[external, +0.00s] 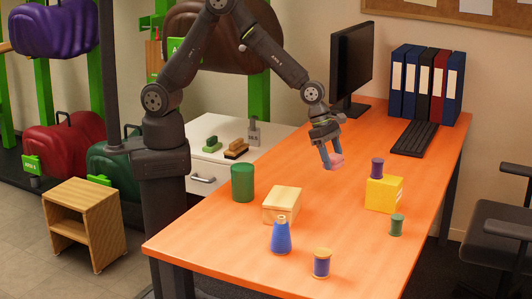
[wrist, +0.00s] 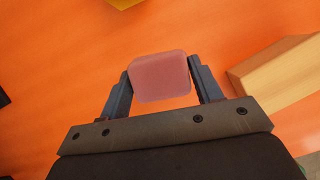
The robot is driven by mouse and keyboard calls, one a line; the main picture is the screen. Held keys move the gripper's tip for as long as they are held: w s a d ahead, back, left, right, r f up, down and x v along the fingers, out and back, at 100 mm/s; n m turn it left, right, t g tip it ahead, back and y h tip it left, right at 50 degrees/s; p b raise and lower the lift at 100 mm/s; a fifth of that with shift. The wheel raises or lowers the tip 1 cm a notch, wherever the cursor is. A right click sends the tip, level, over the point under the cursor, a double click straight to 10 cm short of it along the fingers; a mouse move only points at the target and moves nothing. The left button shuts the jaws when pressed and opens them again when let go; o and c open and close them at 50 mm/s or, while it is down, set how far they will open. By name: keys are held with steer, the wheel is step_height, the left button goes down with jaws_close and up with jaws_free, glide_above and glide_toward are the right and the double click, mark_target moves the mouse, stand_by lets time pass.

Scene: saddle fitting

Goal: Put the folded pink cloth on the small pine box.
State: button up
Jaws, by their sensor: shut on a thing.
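The folded pink cloth (external: 334,161) is held between the fingertips of my gripper (external: 330,156), above the orange table. In the wrist view the pink cloth (wrist: 159,77) sits squarely between the two fingers of my gripper (wrist: 160,82), which is shut on it. The small pine box (external: 281,205) stands on the table, to the left of and nearer than my gripper in the external view. In the wrist view the pine box (wrist: 282,76) shows at the right edge, partly cut off. The cloth is apart from the box.
A keyboard (external: 414,138), monitor and binders are farther back.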

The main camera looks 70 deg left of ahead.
mark_target(284, 197)
steer(key=s+d+r+m+g, duration=0.1)
steer(key=s+d+r+m, duration=0.1)
steer(key=s, duration=0.7)
steer(key=s+d+r+m, duration=0.2)
steer(key=s, duration=0.8)
steer(key=s+d+r+m+g, duration=0.1)
steer(key=s+d+r+m, duration=0.1)
steer(key=s, duration=0.8)
steer(key=shift+s+d+r+m+g+h, duration=0.25)
steer(key=shift+r+m+g+h, duration=0.05)
steer(key=shift+r, duration=0.3)
steer(key=w+f, duration=0.2)
steer(key=w, duration=0.1)
steer(key=w+f, duration=0.2)
steer(key=w, duration=0.2)
steer(key=w+f, duration=0.2)
steer(key=w, duration=0.2)
steer(key=shift+a+f, duration=0.25)
steer(key=shift+f, duration=2.1)
steer(key=shift+f, duration=0.2)
steer(key=o, duration=1)
steer(key=shift+c, duration=0.2)
